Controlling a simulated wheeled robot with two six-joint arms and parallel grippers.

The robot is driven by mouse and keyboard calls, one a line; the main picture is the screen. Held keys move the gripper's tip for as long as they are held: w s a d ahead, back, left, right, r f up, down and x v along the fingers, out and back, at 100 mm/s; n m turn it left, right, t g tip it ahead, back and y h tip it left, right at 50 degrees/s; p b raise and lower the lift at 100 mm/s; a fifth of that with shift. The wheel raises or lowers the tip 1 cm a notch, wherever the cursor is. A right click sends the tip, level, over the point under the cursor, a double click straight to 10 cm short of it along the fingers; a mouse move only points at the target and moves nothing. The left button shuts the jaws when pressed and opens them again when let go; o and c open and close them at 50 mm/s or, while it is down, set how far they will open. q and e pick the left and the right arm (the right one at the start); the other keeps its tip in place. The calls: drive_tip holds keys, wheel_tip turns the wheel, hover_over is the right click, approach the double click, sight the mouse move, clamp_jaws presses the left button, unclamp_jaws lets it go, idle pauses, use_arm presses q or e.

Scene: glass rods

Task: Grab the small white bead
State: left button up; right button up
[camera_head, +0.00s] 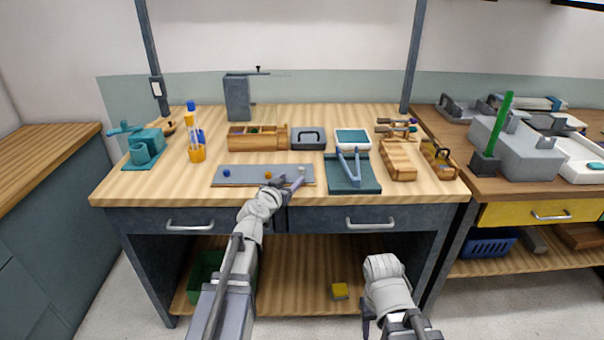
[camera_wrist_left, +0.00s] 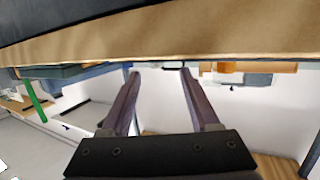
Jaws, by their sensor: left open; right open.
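The small white bead (camera_head: 302,169) sits near the right end of a flat grey tray (camera_head: 245,181) on the workbench. My left gripper (camera_head: 287,183) is at the tray's front right, close to the bead. Its two fingers (camera_wrist_left: 158,72) are spread with nothing between them in the left wrist view. That view looks along the bench edge, and I cannot make out the bead there. My right gripper (camera_head: 367,316) is low in front of the bench, away from the tray, and only partly visible.
A blue bead (camera_head: 227,173) and an orange bead (camera_head: 268,175) are on the same tray. A dark teal tray (camera_head: 366,188) with a blue V-shaped tool (camera_head: 349,166) lies just to the right. A wooden box (camera_head: 257,143) stands behind. The bench front left is clear.

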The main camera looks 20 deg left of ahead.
sight(300, 171)
use_arm(q)
drive_tip(key=shift+d+b+x, duration=0.15)
drive_tip(key=shift+d+x, duration=0.05)
drive_tip(key=shift+x, duration=1.25)
drive_tip(key=shift+d+b+x, duration=0.15)
drive_tip(key=shift+x, duration=1.3)
drive_tip(key=shift+r, duration=0.25)
clamp_jaws()
